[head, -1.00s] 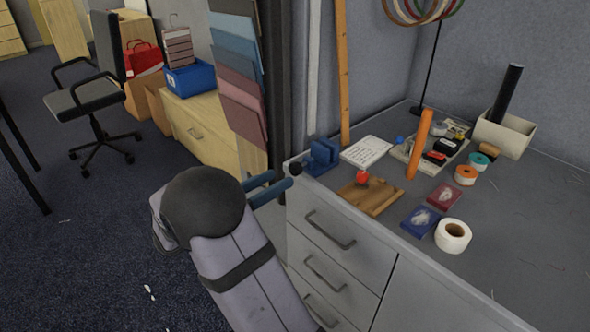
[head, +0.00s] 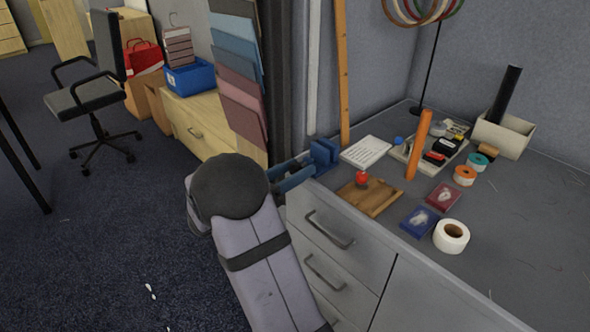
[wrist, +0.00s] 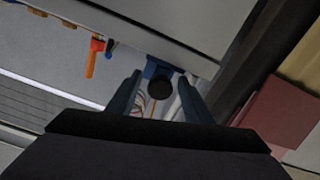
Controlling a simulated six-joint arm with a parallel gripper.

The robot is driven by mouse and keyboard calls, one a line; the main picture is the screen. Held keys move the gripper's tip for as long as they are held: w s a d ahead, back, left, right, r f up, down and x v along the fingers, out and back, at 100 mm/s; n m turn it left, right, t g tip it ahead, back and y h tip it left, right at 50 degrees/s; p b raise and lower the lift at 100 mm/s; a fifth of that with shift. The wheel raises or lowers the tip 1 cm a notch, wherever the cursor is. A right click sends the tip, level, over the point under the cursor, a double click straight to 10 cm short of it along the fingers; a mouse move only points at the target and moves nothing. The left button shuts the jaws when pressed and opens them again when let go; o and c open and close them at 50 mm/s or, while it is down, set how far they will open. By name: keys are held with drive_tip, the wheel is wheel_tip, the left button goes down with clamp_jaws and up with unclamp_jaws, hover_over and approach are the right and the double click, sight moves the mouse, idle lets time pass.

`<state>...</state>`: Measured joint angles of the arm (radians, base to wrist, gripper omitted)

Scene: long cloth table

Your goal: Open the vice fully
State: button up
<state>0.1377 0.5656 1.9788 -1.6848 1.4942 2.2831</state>
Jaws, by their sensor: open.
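The small blue vice (head: 323,156) stands at the left front corner of the grey worktop. In the wrist view its blue body (wrist: 151,66) shows beyond a round black knob (wrist: 160,88) that faces my camera. My gripper (head: 303,172) is open, its blue fingers reaching the vice's front side at the worktop edge. In the wrist view the two fingers stand on either side of the knob, with gaps visible, so it does not look gripped. The knob is hidden behind my fingers in the head view. How far the vice jaws are apart cannot be told.
A wooden board (head: 371,198) with a red ball-like piece (head: 361,178) lies just right of the vice, with a white notepad (head: 367,151) behind. An orange stick (head: 419,143) stands upright farther right. Hanging coloured folders (head: 236,65) are at the left.

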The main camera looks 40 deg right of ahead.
drive_tip(key=c, duration=1.1)
